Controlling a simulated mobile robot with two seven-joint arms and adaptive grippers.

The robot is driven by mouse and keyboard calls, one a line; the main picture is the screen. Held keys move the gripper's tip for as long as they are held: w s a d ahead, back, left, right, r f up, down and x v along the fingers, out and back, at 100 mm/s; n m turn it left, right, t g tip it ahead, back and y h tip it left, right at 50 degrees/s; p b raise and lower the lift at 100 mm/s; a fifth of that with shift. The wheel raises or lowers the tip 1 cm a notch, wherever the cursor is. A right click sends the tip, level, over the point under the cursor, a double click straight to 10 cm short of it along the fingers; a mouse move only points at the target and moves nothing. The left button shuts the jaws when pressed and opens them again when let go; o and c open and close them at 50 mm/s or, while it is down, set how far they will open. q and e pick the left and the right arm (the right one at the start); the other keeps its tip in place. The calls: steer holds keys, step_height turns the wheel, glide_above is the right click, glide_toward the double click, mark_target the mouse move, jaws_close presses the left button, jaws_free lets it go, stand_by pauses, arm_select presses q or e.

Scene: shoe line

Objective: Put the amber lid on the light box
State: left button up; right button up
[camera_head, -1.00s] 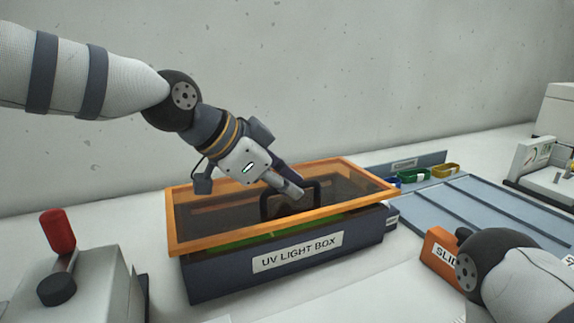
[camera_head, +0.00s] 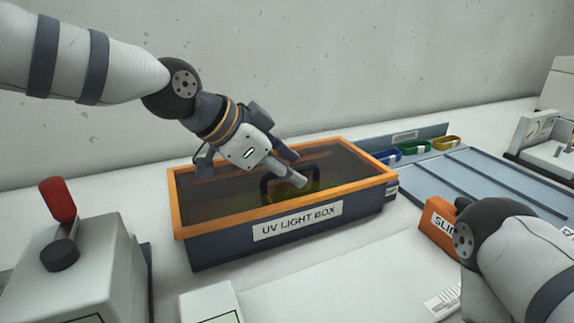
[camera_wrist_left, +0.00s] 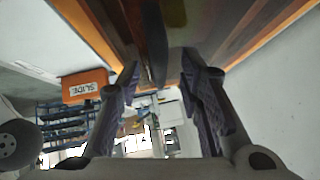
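The amber lid (camera_head: 184,222) has an orange frame, a dark see-through panel and a dark arched handle (camera_head: 266,190). It lies level on top of the dark UV light box (camera_head: 220,249), with its frame along the box's rim. My left gripper (camera_head: 300,179) is at the handle. In the left wrist view its fingers (camera_wrist_left: 160,75) stand apart, with the dark handle between their tips and space showing beside it. The handle's contact with the fingers is partly hidden. My right arm shows at the lower right; its gripper is out of view.
An orange SLIDE box (camera_head: 437,228) stands beside my right arm. A grey device with a red-handled lever (camera_head: 60,205) is at left. A blue tray (camera_head: 480,185) and small coloured bins (camera_head: 412,148) lie to the right. The white table in front is mostly clear.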

arm_select(q)
steer(key=v, duration=1.2)
